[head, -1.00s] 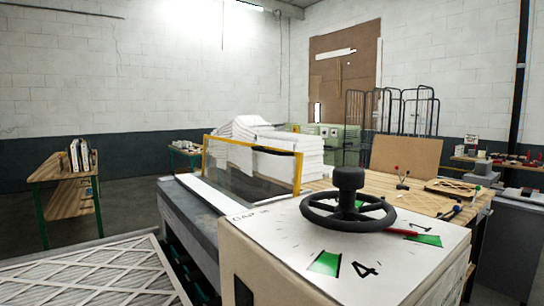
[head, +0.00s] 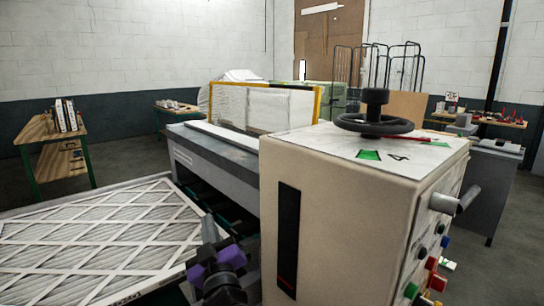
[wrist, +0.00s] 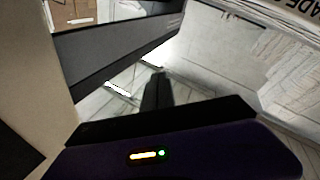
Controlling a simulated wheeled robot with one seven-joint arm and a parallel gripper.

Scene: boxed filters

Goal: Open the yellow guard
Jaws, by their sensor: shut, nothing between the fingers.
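The yellow guard (head: 318,102) is a yellow frame with a clear panel. It stands upright over the grey machine bed in the head view, behind the cream control cabinet, with white stacked material showing behind and through it. My gripper (head: 217,262), purple and black, is low in front of the machine, left of the cabinet and well apart from the guard. In the wrist view its dark fingers (wrist: 157,92) are together with nothing between them. I cannot make out the guard in the wrist view.
The cream cabinet (head: 325,210) stands close on the right, with a black handwheel (head: 375,123) on top and coloured buttons on its side. A white pleated filter (head: 90,240) lies at left. The grey machine bed (head: 215,152) lies between. Open floor shows at the left back.

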